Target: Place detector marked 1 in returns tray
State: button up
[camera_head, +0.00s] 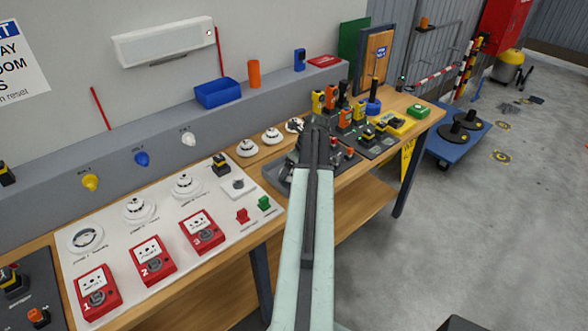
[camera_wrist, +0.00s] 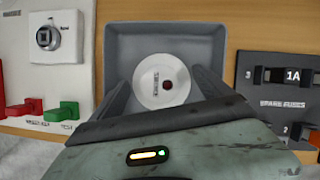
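A round white detector (camera_wrist: 148,93) with a dark red centre and a small label strip shows between my gripper's fingers in the wrist view. My gripper (camera_wrist: 162,78) has one finger against each side of it, so it looks shut on the detector. The number on the detector is too small to read. Behind it is the grey tray (camera_wrist: 119,40), with its walls around the detector in the picture. In the head view my gripper (camera_head: 303,146) is over the grey tray (camera_head: 275,172), and my arm hides the detector. The leftmost round base (camera_head: 86,238) on the white panel looks empty.
Two detectors (camera_head: 138,208) (camera_head: 187,184) sit on the white panel above red call points (camera_head: 152,260). Several white detectors (camera_head: 247,148) stand at the bench back. Green and red blocks (camera_wrist: 62,112) lie left of the tray; a dark spare fuses board (camera_wrist: 262,98) is right.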

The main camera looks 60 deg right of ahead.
jog(key=shift+o, duration=0.2)
jog(key=shift+s+r+p, duration=0.1)
jog(key=shift+r+p, duration=0.4)
jog(key=shift+r, duration=0.05)
jog(key=p+v, duration=1)
jog(key=v, duration=0.1)
jog(key=shift+s+r, duration=0.1)
jog(key=w+a+n+g, duration=0.1)
jog(key=w+a+n, duration=0.5)
jog(key=a, duration=0.4)
jog(key=w+a+f+n+g+y, duration=0.1)
jog(key=w+a+n, duration=0.55)
jog(key=a, duration=0.35)
jog(key=w+a+n+g, duration=0.1)
jog(key=w+a+n, duration=0.55)
jog(key=a, duration=0.25)
jog(key=a+n+g, duration=0.1)
jog(key=a+n, duration=1.6)
jog(key=a, duration=1.2)
jog(key=shift+w+f+n+g+h, duration=0.3)
jog(key=shift+w+f+n+h, duration=0.1)
jog(key=shift+w, duration=0.1)
